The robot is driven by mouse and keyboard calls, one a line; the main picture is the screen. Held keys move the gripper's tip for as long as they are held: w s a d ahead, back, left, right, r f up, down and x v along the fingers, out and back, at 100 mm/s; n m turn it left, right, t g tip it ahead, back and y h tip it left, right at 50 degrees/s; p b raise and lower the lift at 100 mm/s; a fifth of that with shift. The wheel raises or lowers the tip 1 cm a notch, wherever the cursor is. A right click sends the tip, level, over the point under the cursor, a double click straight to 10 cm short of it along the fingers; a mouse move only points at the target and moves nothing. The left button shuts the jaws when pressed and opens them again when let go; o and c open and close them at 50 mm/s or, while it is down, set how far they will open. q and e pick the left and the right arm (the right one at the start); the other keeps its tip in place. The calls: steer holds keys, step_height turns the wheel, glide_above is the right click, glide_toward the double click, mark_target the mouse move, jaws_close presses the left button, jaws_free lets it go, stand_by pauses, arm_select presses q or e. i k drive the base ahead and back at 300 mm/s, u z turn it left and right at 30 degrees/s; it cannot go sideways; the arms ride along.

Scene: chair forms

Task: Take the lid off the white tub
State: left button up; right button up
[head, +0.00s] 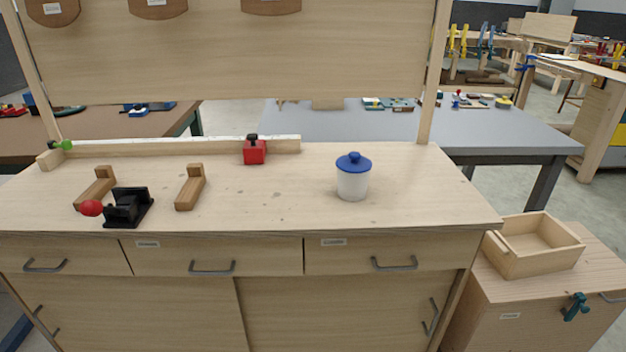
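The white tub (352,186) stands upright on the wooden workbench (270,200), right of the middle. Its blue lid (353,163) sits on top and has a round knob. Neither of my grippers shows in the head view.
A black fixture with a red knob (126,207) and two wooden blocks (190,188) are on the bench's left part. A red clamp (254,151) sits at the rail (190,146) behind. An open wooden box (533,246) stands on a lower cabinet at right. The bench around the tub is clear.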

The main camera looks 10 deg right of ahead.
mark_target(351, 186)
steer(key=u, duration=0.55)
steer(key=k, duration=0.9)
steer(key=z, duration=0.85)
steer(key=i, duration=0.45)
